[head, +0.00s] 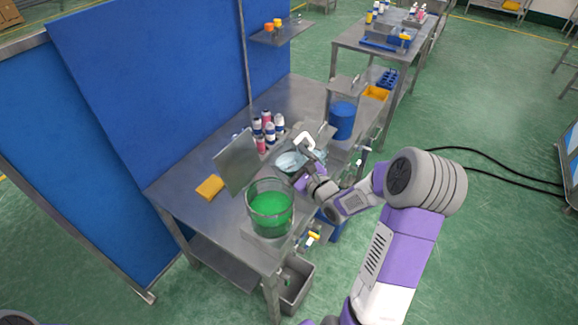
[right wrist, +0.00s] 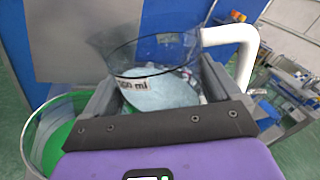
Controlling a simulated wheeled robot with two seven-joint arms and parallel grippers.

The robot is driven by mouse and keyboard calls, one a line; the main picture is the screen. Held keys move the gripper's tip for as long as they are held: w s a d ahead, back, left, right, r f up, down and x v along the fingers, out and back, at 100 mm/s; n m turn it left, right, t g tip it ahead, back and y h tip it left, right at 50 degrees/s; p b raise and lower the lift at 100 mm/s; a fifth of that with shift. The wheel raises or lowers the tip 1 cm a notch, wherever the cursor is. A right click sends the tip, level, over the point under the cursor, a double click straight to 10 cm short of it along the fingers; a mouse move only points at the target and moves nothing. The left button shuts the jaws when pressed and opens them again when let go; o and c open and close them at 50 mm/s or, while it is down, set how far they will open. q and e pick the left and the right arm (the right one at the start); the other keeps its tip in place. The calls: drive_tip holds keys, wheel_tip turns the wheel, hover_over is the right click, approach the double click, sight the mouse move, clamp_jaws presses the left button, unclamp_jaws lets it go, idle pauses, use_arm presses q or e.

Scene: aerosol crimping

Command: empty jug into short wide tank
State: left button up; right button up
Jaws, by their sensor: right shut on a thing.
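The jug is clear with a white handle (head: 304,141) and a "ml" label (right wrist: 138,82). Pale blue contents (right wrist: 150,95) show inside it. My right gripper (head: 306,170) is shut on the jug, its fingers on both sides of the jug in the right wrist view (right wrist: 155,92). The short wide tank (head: 270,212) is clear glass and holds green liquid. It stands at the table's near end, in front of and left of the jug in the head view. It also shows at the left in the right wrist view (right wrist: 48,145). My left gripper is out of view.
A tilted metal plate (head: 237,163) stands left of the jug. Several small bottles (head: 268,128) stand behind it. A blue cylinder (head: 342,121) stands to the right. A blue partition (head: 135,80) rises behind.

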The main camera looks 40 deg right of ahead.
sight(289, 175)
drive_tip(key=shift+d+n+b, duration=0.1)
drive_tip(key=shift+n+b, duration=0.8)
drive_tip(key=shift+b, duration=0.1)
drive_tip(key=shift+f+n+b, duration=0.1)
drive_tip(key=shift+n+b, duration=0.5)
drive_tip(key=shift+b, duration=0.4)
drive_tip(key=f+n+b, duration=0.1)
drive_tip(key=n+b, duration=0.1)
drive_tip(key=b, duration=0.2)
drive_tip(key=shift+f, duration=0.1)
drive_tip(key=n+b, duration=0.1)
drive_tip(key=f+n+b, duration=0.1)
drive_tip(key=n, duration=0.1)
drive_tip(key=shift+a, duration=0.4)
drive_tip(key=n+b, duration=0.1)
drive_tip(key=n, duration=0.1)
drive_tip(key=a+f+n+b, duration=0.1)
drive_tip(key=n+b, duration=0.1)
drive_tip(key=shift+a, duration=0.2)
drive_tip(key=shift+a+r+n+b, duration=0.4)
drive_tip(key=shift+a+n+b, duration=0.1)
drive_tip(key=shift+n, duration=0.35)
drive_tip(key=shift+a+r+n+b, duration=0.35)
drive_tip(key=shift+a+n+b, duration=0.15)
drive_tip(key=shift+n, duration=0.35)
